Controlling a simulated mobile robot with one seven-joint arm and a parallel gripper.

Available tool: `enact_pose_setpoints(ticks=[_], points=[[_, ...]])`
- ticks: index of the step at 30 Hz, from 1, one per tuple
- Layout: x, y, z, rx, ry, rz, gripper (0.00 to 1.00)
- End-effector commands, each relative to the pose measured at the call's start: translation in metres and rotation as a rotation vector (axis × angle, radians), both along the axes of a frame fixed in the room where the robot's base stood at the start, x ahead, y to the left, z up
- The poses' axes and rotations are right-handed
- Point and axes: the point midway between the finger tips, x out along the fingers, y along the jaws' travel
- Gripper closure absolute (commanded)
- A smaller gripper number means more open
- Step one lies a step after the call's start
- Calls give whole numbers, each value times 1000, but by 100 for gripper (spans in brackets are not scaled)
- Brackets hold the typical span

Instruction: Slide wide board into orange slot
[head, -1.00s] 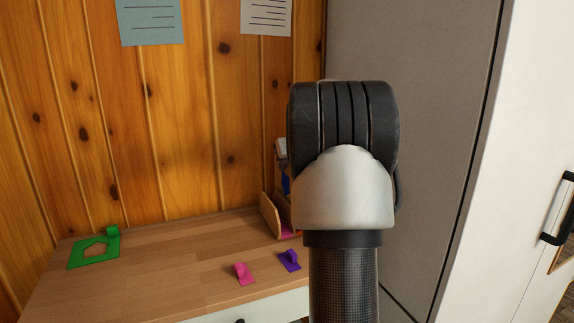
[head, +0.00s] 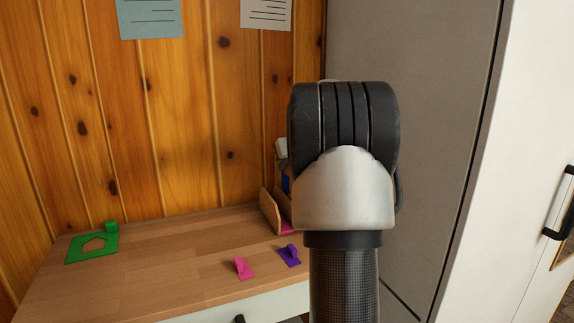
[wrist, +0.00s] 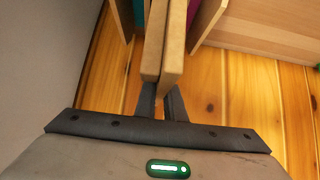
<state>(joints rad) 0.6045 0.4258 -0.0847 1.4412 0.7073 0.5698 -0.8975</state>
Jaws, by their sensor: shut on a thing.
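In the wrist view my gripper (wrist: 161,98) is shut on a wooden board (wrist: 173,52), seen nearly edge-on. A second wooden edge runs close along its left side; I cannot tell whether it is a divider or part of the held piece. The board's far end lies among the upright dividers (wrist: 208,22) of a wooden rack. A teal strip shows to its left and a magenta strip to its right. No orange slot is visible, and how deep the board sits is hidden. In the head view my arm hides the gripper and most of the rack (head: 270,212).
On the wooden desk (head: 160,275) lie a green plate with a cut-out (head: 90,248), a pink piece (head: 243,268) and a purple piece (head: 290,255). A grey cabinet side (head: 430,120) stands right of the desk. The desk's middle is clear.

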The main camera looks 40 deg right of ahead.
Motion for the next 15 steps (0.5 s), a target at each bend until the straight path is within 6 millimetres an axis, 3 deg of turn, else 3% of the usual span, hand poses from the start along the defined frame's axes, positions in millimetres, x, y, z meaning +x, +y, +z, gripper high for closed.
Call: enact_pose_setpoints(ticks=[15], points=[[0,0,-9,-2,-2,0,100]])
